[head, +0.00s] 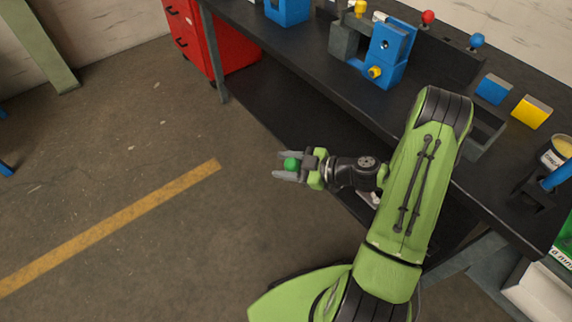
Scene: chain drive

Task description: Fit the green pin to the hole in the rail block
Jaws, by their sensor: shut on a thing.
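My gripper (285,168) is shut on the green pin (291,163), whose round green head shows between the two grey fingers. It holds the pin out over the floor, in front of the bench's front edge and apart from everything on the bench. The rest of the pin is hidden by the fingers. A long dark block (446,57) at the back of the bench, with a red knob and a blue knob above it, looks like the rail block. I cannot make out a hole in it from here.
Blue (493,89) and yellow (531,111) blocks lie to the right. A red drawer cabinet (190,35) stands at left. Open floor lies left of my gripper.

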